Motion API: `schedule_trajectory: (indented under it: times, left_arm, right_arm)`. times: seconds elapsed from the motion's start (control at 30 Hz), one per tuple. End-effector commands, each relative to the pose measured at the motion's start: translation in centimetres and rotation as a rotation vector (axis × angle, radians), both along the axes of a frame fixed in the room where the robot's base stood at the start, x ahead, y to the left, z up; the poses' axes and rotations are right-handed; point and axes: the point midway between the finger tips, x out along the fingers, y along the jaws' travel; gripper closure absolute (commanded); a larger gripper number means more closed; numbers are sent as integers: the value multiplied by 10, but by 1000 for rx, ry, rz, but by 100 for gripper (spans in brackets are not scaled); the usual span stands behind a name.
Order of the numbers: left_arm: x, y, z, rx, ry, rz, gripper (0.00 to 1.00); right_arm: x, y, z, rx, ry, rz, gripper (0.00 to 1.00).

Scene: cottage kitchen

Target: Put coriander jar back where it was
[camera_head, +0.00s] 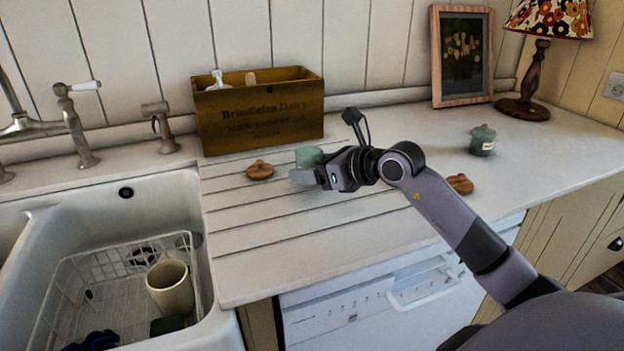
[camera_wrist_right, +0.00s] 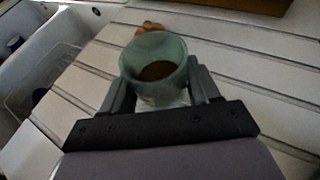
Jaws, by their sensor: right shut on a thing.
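A small green jar (camera_head: 309,155) is in my right gripper (camera_head: 305,176), over the grooved drainboard just in front of the wooden box. In the right wrist view the jar (camera_wrist_right: 155,66) is upright, lidless and has brown contents, with a finger of the gripper (camera_wrist_right: 160,90) on each side. I cannot read a label on it or tell if its base touches the board. A second green jar (camera_head: 483,140) stands at the right of the counter, with a pale label. My left gripper is not in view.
Wooden lids lie left of the held jar (camera_head: 260,170) and beyond my forearm (camera_head: 460,184). A wooden box (camera_head: 260,122), picture frame (camera_head: 462,58) and lamp (camera_head: 535,65) stand along the wall. The sink (camera_head: 40,215) holds a wire rack and cup (camera_head: 171,290). The counter's right front is clear.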

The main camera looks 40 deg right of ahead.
Motion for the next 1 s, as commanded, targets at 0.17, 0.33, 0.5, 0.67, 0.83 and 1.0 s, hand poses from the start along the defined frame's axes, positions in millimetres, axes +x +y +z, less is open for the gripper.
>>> schedule_trajectory:
  times: [0.17,0.33,0.5,0.67,0.83,1.0]
  left_arm:
    - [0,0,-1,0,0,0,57]
    - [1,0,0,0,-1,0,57]
    - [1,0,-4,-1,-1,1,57]
    - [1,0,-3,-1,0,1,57]
    - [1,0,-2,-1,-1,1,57]
    - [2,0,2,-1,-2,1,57]
  right_arm:
    - [0,0,-24,2,0,0,72]
    - [0,0,-24,1,-2,0,72]
    - [0,0,-28,1,-1,1,72]
    - [0,0,-28,1,1,1,14]
    - [0,0,-28,1,1,1,14]
    - [0,0,-23,1,0,1,14]
